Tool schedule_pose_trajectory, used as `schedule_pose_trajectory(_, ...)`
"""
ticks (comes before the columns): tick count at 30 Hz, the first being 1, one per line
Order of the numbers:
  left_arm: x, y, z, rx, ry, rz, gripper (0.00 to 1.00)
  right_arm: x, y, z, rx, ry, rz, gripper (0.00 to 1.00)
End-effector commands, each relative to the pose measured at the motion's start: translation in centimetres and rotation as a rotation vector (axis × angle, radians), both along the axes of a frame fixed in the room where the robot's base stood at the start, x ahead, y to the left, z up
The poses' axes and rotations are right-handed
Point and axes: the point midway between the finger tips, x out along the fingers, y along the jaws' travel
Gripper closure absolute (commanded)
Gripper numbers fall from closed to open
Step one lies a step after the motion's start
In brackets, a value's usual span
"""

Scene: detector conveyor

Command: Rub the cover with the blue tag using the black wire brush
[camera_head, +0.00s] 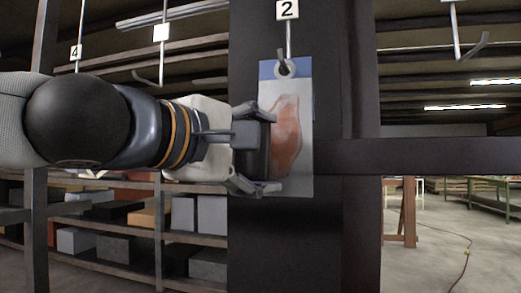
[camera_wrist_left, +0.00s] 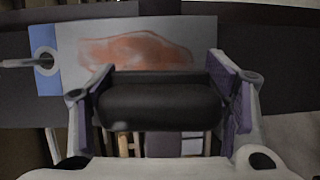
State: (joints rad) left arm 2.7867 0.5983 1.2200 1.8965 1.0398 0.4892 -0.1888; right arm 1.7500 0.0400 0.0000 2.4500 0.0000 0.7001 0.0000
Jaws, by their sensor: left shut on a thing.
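The cover (camera_head: 303,150) is a grey panel with a blue tag (camera_head: 268,70) at its top, hanging from a hook under the number 2 sign. A rust-coloured patch (camera_head: 286,135) marks its face. In the left wrist view the cover (camera_wrist_left: 205,30) lies sideways, its blue tag (camera_wrist_left: 43,45) at left and the rust patch (camera_wrist_left: 140,50) beyond the brush. My left gripper (camera_head: 262,150) is shut on the black wire brush (camera_wrist_left: 155,102), holding it in front of the cover's left part. I cannot tell whether the brush touches the cover. My right gripper is not in view.
A dark post (camera_head: 345,240) stands behind the cover, with a dark horizontal beam (camera_head: 420,156) running right. Empty hooks hang at the left (camera_head: 162,60) and upper right (camera_head: 460,40). Shelves with boxes (camera_head: 110,240) stand at lower left. Open floor (camera_head: 430,260) lies at right.

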Motion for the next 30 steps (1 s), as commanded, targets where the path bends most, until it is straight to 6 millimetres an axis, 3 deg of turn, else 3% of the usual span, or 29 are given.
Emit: schedule_pose_trajectory(30, 1.9, -0.6, 0.0, 0.001, -0.002, -0.001, 0.52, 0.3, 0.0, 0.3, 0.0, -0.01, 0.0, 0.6)
